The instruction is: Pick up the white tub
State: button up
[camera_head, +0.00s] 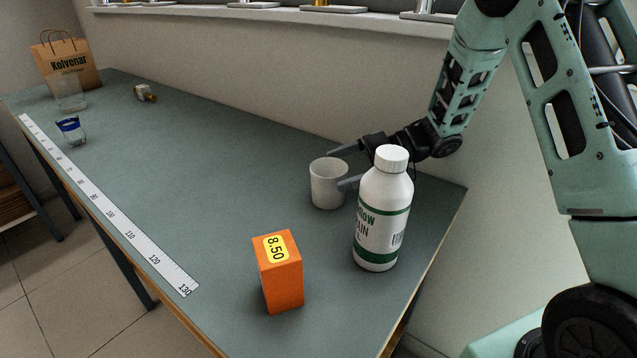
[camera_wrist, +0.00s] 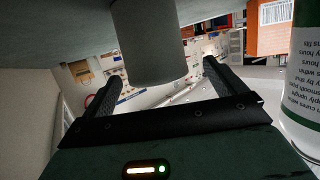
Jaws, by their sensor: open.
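The white tub (camera_head: 326,184) stands upright on the grey-green counter, behind and left of a white bottle. In the head view my gripper (camera_head: 345,168) reaches in from the right at the tub, one finger behind it and one at its near right side. In the wrist view the tub (camera_wrist: 149,42) appears as a grey cylinder ahead of and between the two spread fingertips of my gripper (camera_wrist: 160,75). The gripper is open. I cannot tell whether a finger touches the tub.
A white bottle with green bands (camera_head: 383,215) stands close to the tub, partly hiding my gripper; it also shows at the wrist view's right (camera_wrist: 306,85). An orange box (camera_head: 280,272) stands in front. A measuring strip (camera_head: 105,207) lies along the left edge. The counter's middle is clear.

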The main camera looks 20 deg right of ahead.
aim_at(320, 174)
jog(key=a, duration=0.1)
jog(key=w+a+f, duration=0.1)
jog(key=a, duration=0.1)
jog(key=w+a+f, duration=0.1)
jog(key=shift+w+a+f, duration=0.15)
jog(key=shift+a, duration=0.25)
jog(key=c, duration=1.1)
jog(key=shift+o, duration=0.2)
